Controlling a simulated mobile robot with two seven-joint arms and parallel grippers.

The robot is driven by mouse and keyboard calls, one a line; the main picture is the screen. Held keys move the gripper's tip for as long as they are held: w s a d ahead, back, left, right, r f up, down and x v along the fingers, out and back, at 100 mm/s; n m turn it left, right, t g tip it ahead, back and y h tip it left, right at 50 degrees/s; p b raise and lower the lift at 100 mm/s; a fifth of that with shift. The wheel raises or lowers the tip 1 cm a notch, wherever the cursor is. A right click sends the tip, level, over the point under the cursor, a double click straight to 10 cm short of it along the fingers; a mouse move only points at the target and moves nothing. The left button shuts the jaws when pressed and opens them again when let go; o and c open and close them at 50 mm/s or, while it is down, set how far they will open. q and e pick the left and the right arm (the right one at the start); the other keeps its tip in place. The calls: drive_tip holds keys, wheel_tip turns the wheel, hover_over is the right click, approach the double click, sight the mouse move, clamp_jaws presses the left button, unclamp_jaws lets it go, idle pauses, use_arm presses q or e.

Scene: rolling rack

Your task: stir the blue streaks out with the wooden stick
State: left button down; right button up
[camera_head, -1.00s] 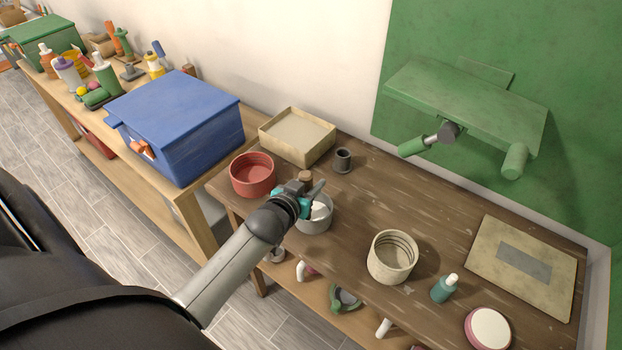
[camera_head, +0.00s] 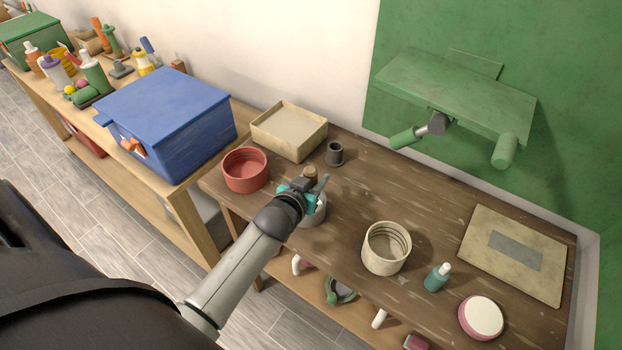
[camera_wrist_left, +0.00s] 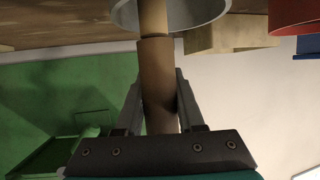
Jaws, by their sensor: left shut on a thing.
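My left gripper (camera_head: 314,190) is shut on the wooden stick (camera_head: 311,172), whose brown top shows above the fingers. The grey pot (camera_head: 316,219) stands on the dark wooden table, mostly behind the gripper. In the left wrist view the stick (camera_wrist_left: 158,85) runs between the fingers (camera_wrist_left: 160,100), and its thinner end reaches into the pot's opening (camera_wrist_left: 203,14). The pot's contents are hidden now, so I cannot see any blue streaks. My right gripper is not in view.
A red bowl (camera_head: 246,170) and a shallow cream box (camera_head: 289,133) stand left of and behind the pot. A small dark cup (camera_head: 335,154) stands behind it. Bare table lies between.

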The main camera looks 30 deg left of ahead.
use_arm(q)
drive_tip(key=shift+w+d, duration=0.2)
drive_tip(key=shift+w, duration=0.1)
drive_tip(key=shift+w+a, duration=0.45)
drive_tip(key=shift+w, duration=0.25)
drive_tip(key=shift+a, duration=0.15)
drive_tip(key=shift+w+a, duration=0.1)
drive_tip(key=shift+a, duration=0.65)
drive_tip(key=shift+s+a+f+p, duration=0.1)
drive_tip(key=shift+s+a+p, duration=0.15)
drive_tip(key=shift+s, duration=0.2)
drive_tip(key=shift+s+a+p, duration=0.2)
drive_tip(key=shift+s+p, duration=0.05)
drive_tip(key=shift+s, duration=0.15)
